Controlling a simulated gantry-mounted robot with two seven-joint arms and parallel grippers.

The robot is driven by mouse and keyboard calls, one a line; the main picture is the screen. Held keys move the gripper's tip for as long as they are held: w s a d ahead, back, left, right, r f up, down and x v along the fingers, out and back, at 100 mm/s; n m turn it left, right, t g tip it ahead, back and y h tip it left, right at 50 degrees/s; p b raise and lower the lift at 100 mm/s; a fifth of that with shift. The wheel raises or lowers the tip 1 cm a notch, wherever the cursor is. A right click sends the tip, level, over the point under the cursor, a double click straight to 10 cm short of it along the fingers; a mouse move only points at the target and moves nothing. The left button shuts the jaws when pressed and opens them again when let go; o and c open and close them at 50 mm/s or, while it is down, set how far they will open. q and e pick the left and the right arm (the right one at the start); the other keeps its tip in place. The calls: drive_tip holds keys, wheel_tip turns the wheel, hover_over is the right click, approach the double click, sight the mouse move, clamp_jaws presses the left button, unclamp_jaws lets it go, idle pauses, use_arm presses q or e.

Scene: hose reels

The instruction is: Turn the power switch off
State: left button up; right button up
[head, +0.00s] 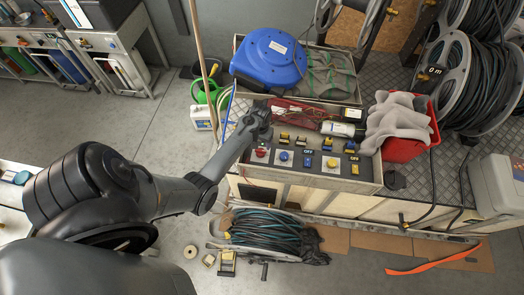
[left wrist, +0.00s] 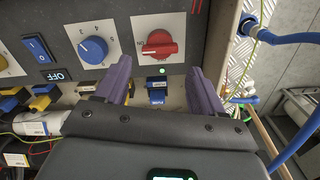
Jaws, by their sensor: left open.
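A grey control panel (head: 320,172) is set in the front of a crate. A red rotary switch (head: 261,152) is at its left end and shows near the top in the left wrist view (left wrist: 160,44). A green light (left wrist: 162,70) glows beside it. A blue dial (left wrist: 93,48) and a blue rocker switch (left wrist: 38,48) with an OFF label follow along the panel. I cannot tell for sure which is the power switch. My left gripper (head: 262,128) is open and empty. Its purple fingers (left wrist: 160,85) are apart, pointing toward the red switch, with no visible contact.
Yellow and blue plugs (head: 308,142) sit behind the panel. A blue hose reel (head: 268,58) stands at the back of the crate. A red bin (head: 406,148) with grey cloth is on the right. A coiled hose (head: 265,230) lies on the floor in front.

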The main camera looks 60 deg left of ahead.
sight(261, 149)
use_arm(q)
wheel_tip(261, 149, down, 7)
drive_tip(key=shift+f+b, duration=0.2)
drive_tip(key=shift+b, duration=0.45)
drive_tip(key=c, duration=0.8)
